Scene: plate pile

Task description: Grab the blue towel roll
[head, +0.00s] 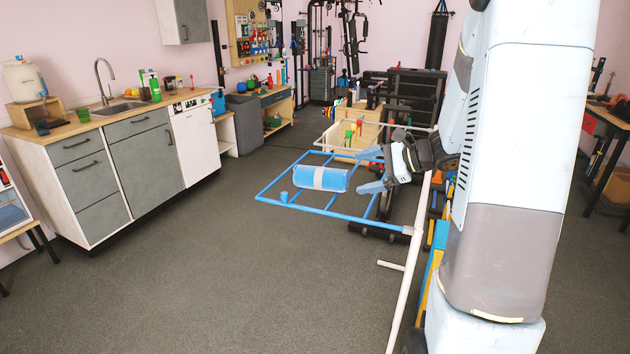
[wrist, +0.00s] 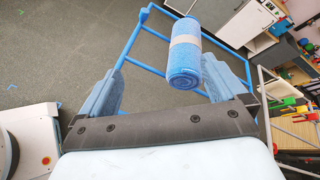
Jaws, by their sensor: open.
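The blue towel roll (head: 321,178) has a pale band around its middle. In the head view it lies over a blue tube frame (head: 268,199). My gripper (head: 366,170) is just to the right of the roll, its two blue fingers spread and pointing toward it. In the wrist view the roll (wrist: 184,55) shows end-on beyond the open fingers (wrist: 160,92), nearer the right finger. Nothing is between the fingers that I can see as gripped. Whether the roll touches the frame's bars cannot be told for sure.
A white pole (head: 411,265) runs along the right of the frame. A counter with a sink (head: 125,107) stands at the left. A wooden box (head: 352,132) with colored items is behind the frame. The grey floor (head: 240,285) in front is clear.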

